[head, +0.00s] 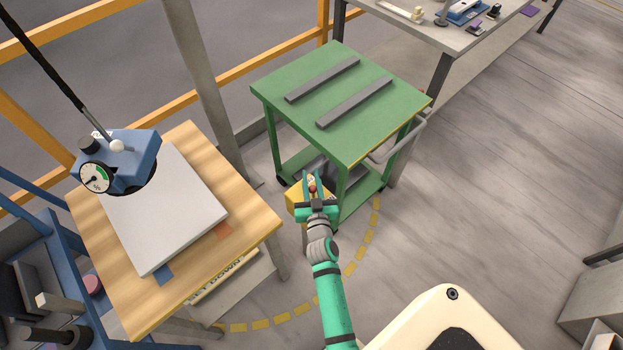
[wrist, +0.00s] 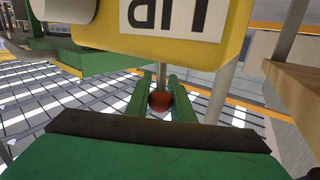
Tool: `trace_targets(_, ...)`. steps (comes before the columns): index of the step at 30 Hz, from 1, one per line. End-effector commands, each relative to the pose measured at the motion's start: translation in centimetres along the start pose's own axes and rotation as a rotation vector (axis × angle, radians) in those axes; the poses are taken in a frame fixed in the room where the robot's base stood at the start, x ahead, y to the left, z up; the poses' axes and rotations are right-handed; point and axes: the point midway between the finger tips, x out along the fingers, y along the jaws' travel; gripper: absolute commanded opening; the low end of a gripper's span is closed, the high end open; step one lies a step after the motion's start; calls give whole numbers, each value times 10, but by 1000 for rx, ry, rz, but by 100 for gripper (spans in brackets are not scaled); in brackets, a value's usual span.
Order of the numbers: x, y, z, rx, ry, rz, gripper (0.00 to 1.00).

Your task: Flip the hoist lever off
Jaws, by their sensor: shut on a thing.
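My gripper (head: 312,183) is in the middle of the head view, beside the green cart. Its two green fingers (wrist: 160,102) are shut on the lever's red ball knob (wrist: 161,101) in the wrist view. A thin metal stem runs from the knob up to a yellow box (wrist: 188,40) with a white label, whose dark lettering is cut off by the frame. In the head view, the yellow box (head: 296,197) is partly hidden by my gripper, and the lever's position is hard to make out.
A blue lifting device (head: 140,150) with a gauge and a white ball hangs on a dark cable over a pale slab (head: 170,215) on a wooden table (head: 255,222). The green cart (head: 300,75) carries two grey bars.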

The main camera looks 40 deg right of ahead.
Motion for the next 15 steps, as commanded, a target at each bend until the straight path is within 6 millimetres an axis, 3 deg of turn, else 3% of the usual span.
trace_targets(15,6,-5,6,-83,-119,10,0)
